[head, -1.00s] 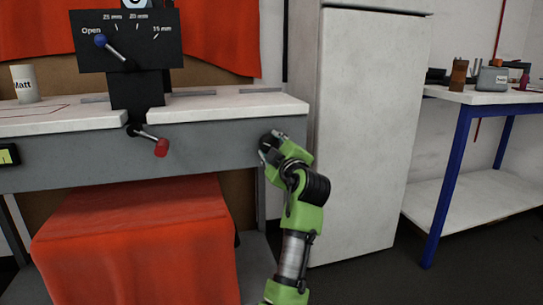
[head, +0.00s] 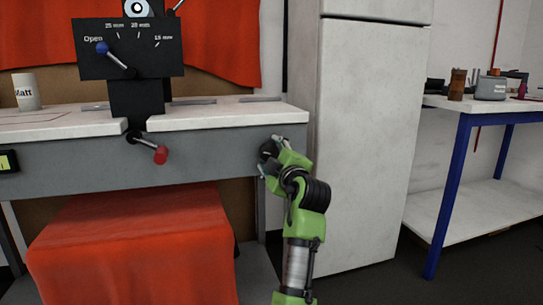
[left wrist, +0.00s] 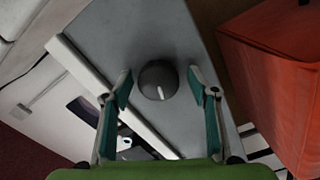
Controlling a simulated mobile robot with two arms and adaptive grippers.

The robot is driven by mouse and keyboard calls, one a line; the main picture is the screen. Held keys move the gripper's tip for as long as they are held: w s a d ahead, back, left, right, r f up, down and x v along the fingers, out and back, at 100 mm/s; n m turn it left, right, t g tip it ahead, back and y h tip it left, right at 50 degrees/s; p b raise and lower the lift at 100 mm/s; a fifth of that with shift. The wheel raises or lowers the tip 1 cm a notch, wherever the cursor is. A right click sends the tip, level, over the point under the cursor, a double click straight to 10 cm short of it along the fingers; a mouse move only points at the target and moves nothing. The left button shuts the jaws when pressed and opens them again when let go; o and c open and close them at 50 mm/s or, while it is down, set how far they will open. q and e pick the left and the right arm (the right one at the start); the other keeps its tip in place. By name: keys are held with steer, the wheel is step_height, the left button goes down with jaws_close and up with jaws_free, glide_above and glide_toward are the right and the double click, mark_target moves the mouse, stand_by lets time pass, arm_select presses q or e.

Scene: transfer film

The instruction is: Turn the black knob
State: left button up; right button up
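The black knob (left wrist: 158,80) is round, with a short white mark pointing toward the bottom of the left wrist view. It sits on the grey front panel (head: 205,158) of the bench, near its right end. In the head view the dark knob (head: 267,150) is partly hidden by my gripper. My left gripper (left wrist: 160,92) is open, with one green finger on each side of the knob. Gaps show between the fingers and the knob, so I see no contact. The left gripper also shows in the head view (head: 270,153). My right gripper is not in view.
A red-tipped lever (head: 160,154) and a black dial plate (head: 130,50) with a blue-tipped lever are to the left. A red cloth-covered block (head: 135,245) stands below the panel. A white cabinet (head: 370,130) stands close on the right. A blue-legged table (head: 462,190) is beyond.

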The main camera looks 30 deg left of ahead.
arm_select(q)
steer(key=shift+r, duration=0.1)
stand_by(0.3)
steer(key=shift+r+p, duration=0.1)
steer(key=shift+p, duration=0.25)
steer(key=m+p, duration=0.3)
steer(key=p, duration=0.1)
steer(key=m+p, duration=0.5)
steer(key=p, duration=0.2)
steer(key=shift+a+r+m+p, duration=0.1)
steer(key=shift+r+m+p, duration=0.15)
steer(key=shift+m+p, duration=0.15)
steer(key=m+p, duration=0.6)
steer(key=p, duration=0.7)
steer(key=f+v, duration=0.1)
steer(key=v, duration=1.3)
steer(key=s+f+m+g+h+p, duration=0.1)
steer(key=s+f+m+h+p, duration=0.1)
steer(key=f, duration=1)
steer(key=s+d+f+m+g+h+p, duration=0.1)
steer(key=f+m, duration=0.5)
steer(key=f, duration=0.7)
steer(key=shift+s+f+g+h+p, duration=0.5)
steer(key=shift+h+p, duration=0.55)
steer(key=shift+h, duration=0.85)
